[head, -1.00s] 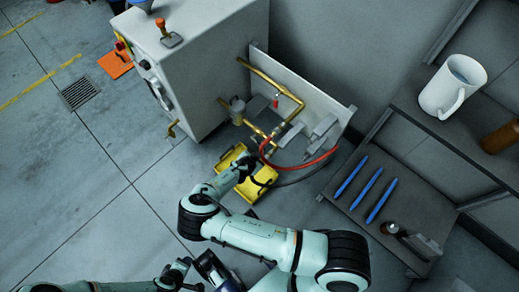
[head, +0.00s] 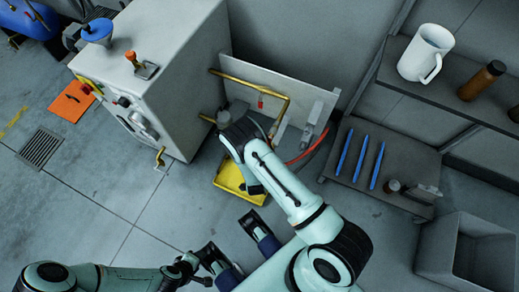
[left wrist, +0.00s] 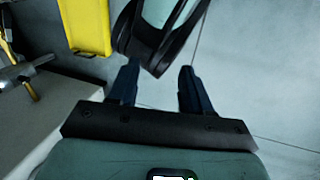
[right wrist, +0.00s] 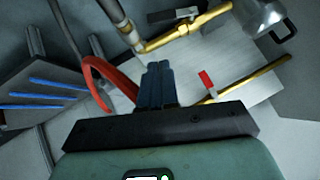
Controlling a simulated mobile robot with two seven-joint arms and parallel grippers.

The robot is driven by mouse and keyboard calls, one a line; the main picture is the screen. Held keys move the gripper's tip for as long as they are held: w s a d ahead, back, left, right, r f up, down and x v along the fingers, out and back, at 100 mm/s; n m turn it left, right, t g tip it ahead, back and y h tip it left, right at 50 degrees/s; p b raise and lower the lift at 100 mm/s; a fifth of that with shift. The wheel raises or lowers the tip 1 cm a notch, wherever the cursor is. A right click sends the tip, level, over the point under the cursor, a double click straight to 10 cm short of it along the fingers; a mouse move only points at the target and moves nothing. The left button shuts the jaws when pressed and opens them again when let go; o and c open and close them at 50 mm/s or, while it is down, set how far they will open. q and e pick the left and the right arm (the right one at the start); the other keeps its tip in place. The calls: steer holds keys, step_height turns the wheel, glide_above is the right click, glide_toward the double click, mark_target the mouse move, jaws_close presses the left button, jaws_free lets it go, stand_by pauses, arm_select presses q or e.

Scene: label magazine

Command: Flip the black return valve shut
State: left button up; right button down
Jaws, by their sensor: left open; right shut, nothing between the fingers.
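A black bar-shaped handle (right wrist: 173,14), which looks like the return valve's lever, lies beside a brass pipe (right wrist: 190,28) at the top of the right wrist view. It looks roughly along the pipe, slightly skewed; its exact angle is unclear. My right gripper (right wrist: 158,66) is shut and empty, below the pipe in that view; I cannot tell if it touches anything. In the head view my right arm hides the gripper and this handle. My left gripper (head: 231,240) is open and empty above the floor; its spread fingers also show in the left wrist view (left wrist: 157,75).
A red handle (right wrist: 206,79) sits on another brass pipe, and a red hose (right wrist: 98,72) curves nearby. The grey cabinet (head: 165,60) stands left of the panel. A yellow tray (head: 229,178) lies below. A shelf with blue sticks (head: 361,158) is at right.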

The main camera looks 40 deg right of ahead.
arm_select(q)
steer(key=shift+w+r, duration=0.1)
steer(key=shift+w, duration=0.15)
arm_select(e)
steer(key=shift+d+r, duration=0.1)
steer(key=shift+r, duration=0.4)
steer(key=shift+d+f, duration=0.1)
arm_select(q)
steer(key=w+a+f+t+y+b, duration=0.1)
steer(key=w+a+f+t+b, duration=0.1)
steer(key=w, duration=0.5)
steer(key=shift+w+a+f+b, duration=0.2)
steer(key=shift+a+f+b, duration=0.65)
steer(key=shift+f+b, duration=0.65)
arm_select(e)
steer(key=a+f+x, duration=0.1)
steer(key=a+x, duration=0.1)
steer(key=x, duration=1)
steer(key=shift+d+f, duration=0.25)
steer(key=shift+f, duration=0.3)
arm_select(q)
steer(key=shift+f, duration=0.15)
arm_select(e)
steer(key=shift+w, duration=0.1)
